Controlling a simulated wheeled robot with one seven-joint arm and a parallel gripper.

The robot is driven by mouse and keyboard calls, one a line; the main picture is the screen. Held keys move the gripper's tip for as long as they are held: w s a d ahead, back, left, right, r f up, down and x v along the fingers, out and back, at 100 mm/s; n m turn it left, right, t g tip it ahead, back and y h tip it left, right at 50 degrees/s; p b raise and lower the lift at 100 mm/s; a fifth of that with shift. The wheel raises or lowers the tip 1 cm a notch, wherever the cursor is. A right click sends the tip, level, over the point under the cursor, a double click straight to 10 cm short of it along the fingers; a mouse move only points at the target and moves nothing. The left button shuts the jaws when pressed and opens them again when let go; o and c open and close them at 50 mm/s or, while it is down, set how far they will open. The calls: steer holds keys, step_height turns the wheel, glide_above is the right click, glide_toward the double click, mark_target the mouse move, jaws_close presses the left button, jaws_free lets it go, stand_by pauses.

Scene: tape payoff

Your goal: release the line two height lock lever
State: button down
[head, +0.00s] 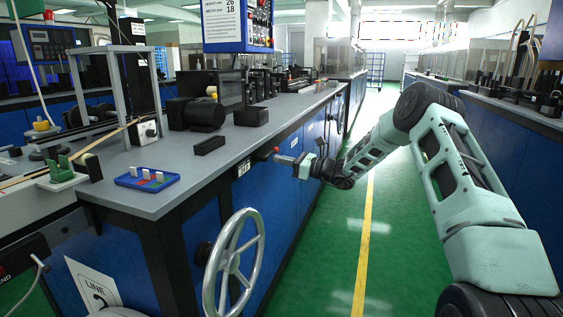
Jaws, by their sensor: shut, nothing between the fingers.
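A small dark lever with a red knob (276,150) sticks out from the front edge of the grey-topped machine bench, beside a small white label (243,168) too small to read. I take it for the height lock lever. My gripper (284,159) reaches in from the right along the bench edge. It is shut and empty. Its tips are at or very close to the lever just below the red knob; I cannot tell whether they touch. A large silver handwheel (235,262) stands on the blue bench front below.
The bench top (225,140) carries black motors (195,114), a black block (208,145) and a blue tray (147,178) with small coloured pieces. A blue control box (237,25) hangs above. The green aisle (335,250) is clear; another bench line stands at right.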

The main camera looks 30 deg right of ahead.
steer(key=shift+d+r+n, duration=0.1)
steer(key=shift+r+n, duration=0.3)
steer(key=shift+n, duration=0.3)
steer(key=r+n, duration=0.1)
steer(key=n+b, duration=0.1)
steer(key=n, duration=0.1)
steer(key=shift+w+d+r+n+y, duration=0.1)
steer(key=shift+w+r+n+y, duration=0.05)
steer(key=shift+r+n+y, duration=0.2)
steer(key=r+n+b, duration=0.1)
steer(key=n+b, duration=0.1)
steer(key=n, duration=0.1)
steer(key=s+a+r+n+g+b, duration=0.1)
steer(key=n+b, duration=0.1)
steer(key=n, duration=0.1)
steer(key=r+n+b, duration=0.1)
steer(key=r+n, duration=0.1)
steer(key=n, duration=0.1)
steer(key=shift+s+a+r+n+g+b, duration=0.1)
steer(key=shift+s+a+n+g+b, duration=0.15)
steer(key=shift+a+g+b, duration=0.15)
steer(key=n+b, duration=0.1)
steer(key=a+r+n+b, duration=0.1)
steer(key=s+n+b, duration=0.1)
steer(key=n+b, duration=0.1)
steer(key=shift+a+r, duration=0.2)
steer(key=shift+r, duration=0.15)
